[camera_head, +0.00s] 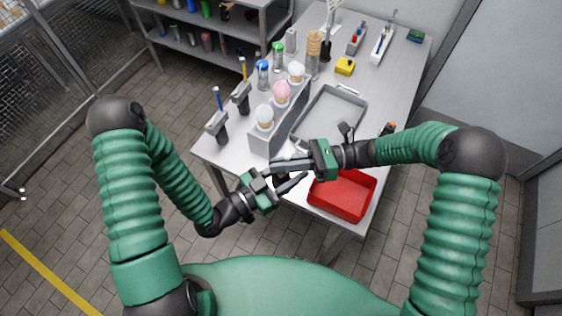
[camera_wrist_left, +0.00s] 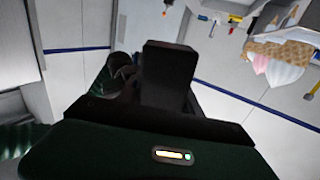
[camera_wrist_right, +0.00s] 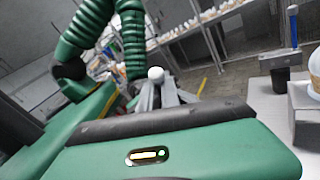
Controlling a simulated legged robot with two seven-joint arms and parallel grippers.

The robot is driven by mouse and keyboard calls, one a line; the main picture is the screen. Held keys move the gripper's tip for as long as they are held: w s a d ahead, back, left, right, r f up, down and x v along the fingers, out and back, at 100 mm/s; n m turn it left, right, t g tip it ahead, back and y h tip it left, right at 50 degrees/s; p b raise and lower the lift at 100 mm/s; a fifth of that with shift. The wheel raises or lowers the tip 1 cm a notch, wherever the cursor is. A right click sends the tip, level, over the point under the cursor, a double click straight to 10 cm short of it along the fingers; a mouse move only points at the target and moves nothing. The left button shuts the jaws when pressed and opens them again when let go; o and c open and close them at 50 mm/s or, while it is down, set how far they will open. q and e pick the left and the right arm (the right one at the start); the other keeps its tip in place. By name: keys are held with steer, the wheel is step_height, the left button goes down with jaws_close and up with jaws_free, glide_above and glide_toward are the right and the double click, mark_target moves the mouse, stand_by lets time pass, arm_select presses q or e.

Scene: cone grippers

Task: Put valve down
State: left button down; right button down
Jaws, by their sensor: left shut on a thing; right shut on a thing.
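My right gripper (camera_head: 280,168) and my left gripper (camera_head: 292,182) meet at the table's front edge, just left of the red bin. Both are shut, with a small dark thing between them that seems to be the valve; the fingers hide most of it. In the right wrist view a white round cap (camera_wrist_right: 156,73) with grey parts below it shows beyond my gripper; I cannot tell if it is part of the valve. In the left wrist view a black block (camera_wrist_left: 168,75) fills the middle, and its identity is unclear.
The red bin (camera_head: 342,206) sits at the front right corner of the table. A grey tray (camera_head: 358,99) lies behind it. A grey stand (camera_head: 262,139) with several ice-cream cones is at left. Tools and bottles crowd the back. Shelves (camera_head: 215,42) stand behind at left.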

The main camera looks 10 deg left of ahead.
arm_select(q)
steer(key=shift+s+d+r, duration=0.1)
steer(key=shift+s+d, duration=0.1)
steer(key=shift+d, duration=0.1)
